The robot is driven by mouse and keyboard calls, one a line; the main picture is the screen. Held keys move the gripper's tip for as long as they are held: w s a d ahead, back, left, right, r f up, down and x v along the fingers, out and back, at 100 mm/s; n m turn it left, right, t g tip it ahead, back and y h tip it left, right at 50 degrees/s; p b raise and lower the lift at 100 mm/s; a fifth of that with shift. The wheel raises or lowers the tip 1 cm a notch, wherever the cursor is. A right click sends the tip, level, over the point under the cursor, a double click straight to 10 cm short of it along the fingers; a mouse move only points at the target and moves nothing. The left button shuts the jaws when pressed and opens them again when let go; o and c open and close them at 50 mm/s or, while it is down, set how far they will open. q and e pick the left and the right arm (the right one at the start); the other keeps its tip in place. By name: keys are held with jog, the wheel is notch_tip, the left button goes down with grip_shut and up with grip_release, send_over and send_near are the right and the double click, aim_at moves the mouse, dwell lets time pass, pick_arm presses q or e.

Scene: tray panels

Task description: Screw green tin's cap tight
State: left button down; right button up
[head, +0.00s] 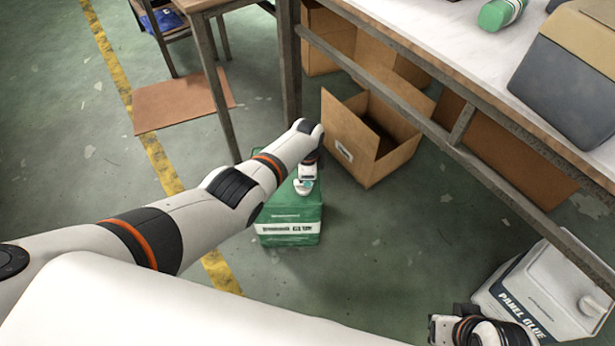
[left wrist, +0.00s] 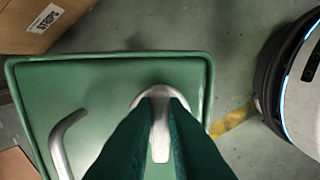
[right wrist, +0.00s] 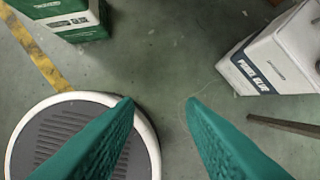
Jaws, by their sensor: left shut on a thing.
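The green tin (head: 287,225) with a white "GLUE" label stands upright on the floor, below centre in the head view. Its green top (left wrist: 100,85) fills much of the left wrist view, with a grey handle (left wrist: 60,150) at the left. My left gripper (head: 303,190) reaches down from above onto the tin's top and is shut on the cap. The fingers hide part of the cap, and its thread is out of sight. My right gripper (right wrist: 162,105) is open and empty above the floor.
An open cardboard box (head: 365,150) stands behind the tin. A white "PANEL GLUE" tin (head: 540,290) stands at the right, under a workbench (head: 470,60) with metal legs and rails. Brown cardboard (head: 180,102) lies at the back left. Floor between the two tins is clear.

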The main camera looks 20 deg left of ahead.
pick_arm(q)
jog(key=c, duration=1.5)
grip_release()
jog(key=shift+o, duration=0.2)
